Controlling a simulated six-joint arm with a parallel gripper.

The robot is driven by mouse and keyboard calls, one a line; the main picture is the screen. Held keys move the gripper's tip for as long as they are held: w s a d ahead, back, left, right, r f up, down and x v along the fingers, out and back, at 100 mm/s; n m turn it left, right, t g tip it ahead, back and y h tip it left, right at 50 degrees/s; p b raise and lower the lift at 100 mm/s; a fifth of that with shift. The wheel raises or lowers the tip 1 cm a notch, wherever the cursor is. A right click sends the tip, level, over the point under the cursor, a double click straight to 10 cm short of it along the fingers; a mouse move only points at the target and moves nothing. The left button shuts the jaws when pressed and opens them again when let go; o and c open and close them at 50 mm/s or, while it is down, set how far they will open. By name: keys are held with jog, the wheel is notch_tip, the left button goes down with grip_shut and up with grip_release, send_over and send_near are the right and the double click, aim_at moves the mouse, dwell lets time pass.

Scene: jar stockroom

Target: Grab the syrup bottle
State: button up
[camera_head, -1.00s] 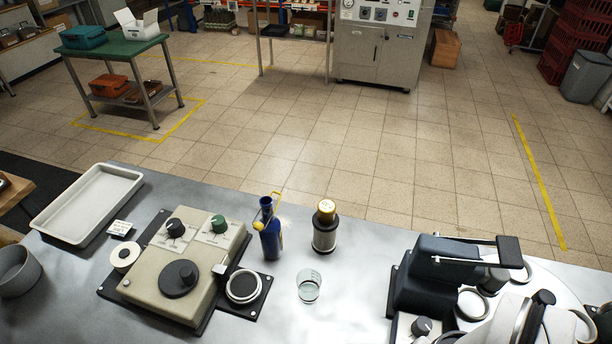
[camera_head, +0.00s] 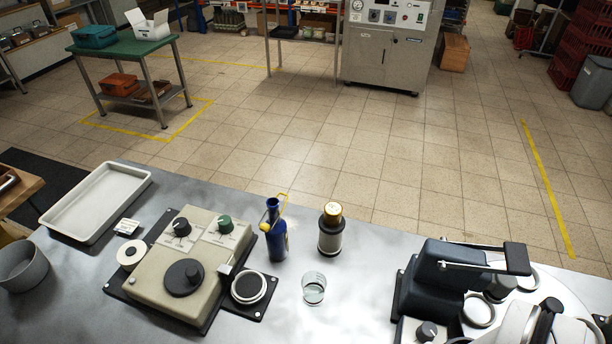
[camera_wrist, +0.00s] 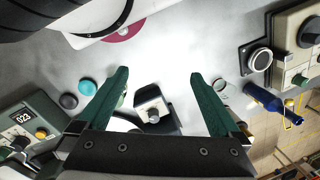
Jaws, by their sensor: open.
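The blue bottle (camera_head: 277,243), which I take for the syrup bottle, stands upright on the grey bench, with a yellow wire clasp at its neck. It also shows at the right of the wrist view (camera_wrist: 262,98). My gripper (camera_wrist: 157,76) is open in the wrist view, its two green fingers wide apart with nothing held between them. The bottle is outside the fingers, to the right of the right finger and apart from it.
A gold-capped cylinder (camera_head: 330,232) and a small clear glass (camera_head: 314,292) stand right of the bottle. A beige control box (camera_head: 165,268) with knobs is close on its left. A dark machine (camera_head: 440,280) stands at the right. A white tray (camera_head: 62,222) lies far left.

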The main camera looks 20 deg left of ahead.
jog(key=w+a+f+n+t+y, duration=0.1)
jog(key=w+a+n+t, duration=0.1)
jog(key=w+a, duration=0.45)
jog(key=n+t+h, duration=0.1)
jog(key=n+t, duration=0.4)
jog(key=t, duration=0.7)
send_near(273, 237)
jog(key=x, duration=1.3)
jog(key=shift+s+f, duration=0.1)
jog(key=shift+f, duration=0.05)
grip_shut()
